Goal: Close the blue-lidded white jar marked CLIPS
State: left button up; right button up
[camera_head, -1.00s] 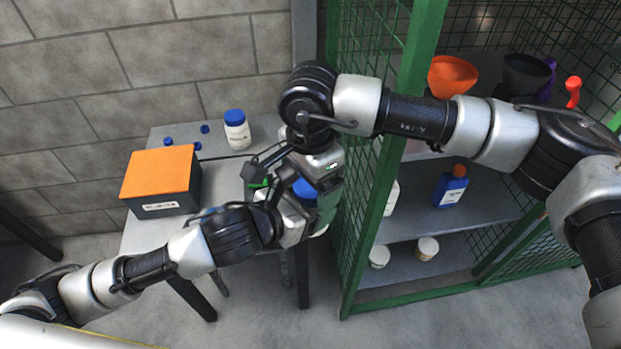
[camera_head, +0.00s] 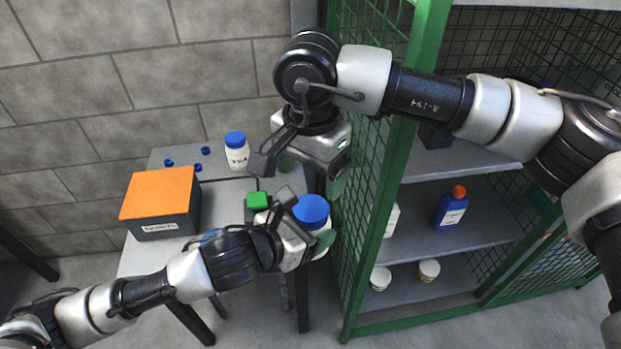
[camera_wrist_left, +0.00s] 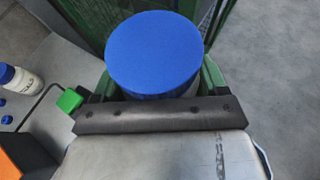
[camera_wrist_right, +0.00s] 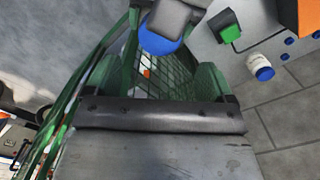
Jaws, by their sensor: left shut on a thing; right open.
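A white jar with a blue lid (camera_head: 312,208) is held in my left gripper (camera_head: 304,222), beside the table's right end. The lid (camera_wrist_left: 155,52) sits on top of the jar, and a little white body (camera_wrist_left: 190,90) shows below it. I cannot tell how tightly it is on, and no lettering on this jar is readable. My right gripper (camera_head: 300,170) is open and empty, above and behind the held jar, apart from the lid. In the right wrist view the blue lid (camera_wrist_right: 160,43) shows beyond the open fingers, partly covered by my left gripper.
An orange-topped box (camera_head: 160,195), a green block (camera_head: 257,200) and small blue caps (camera_head: 169,162) are there too. A green mesh cage (camera_head: 420,60) with shelves stands close right.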

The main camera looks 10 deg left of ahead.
aim_at(311, 207)
dwell(0.3)
jog(key=shift+f, duration=3.95)
jog(key=c, duration=0.9)
jog(key=shift+m, duration=1.6)
jog(key=shift+c, duration=0.2)
jog(key=o, duration=1)
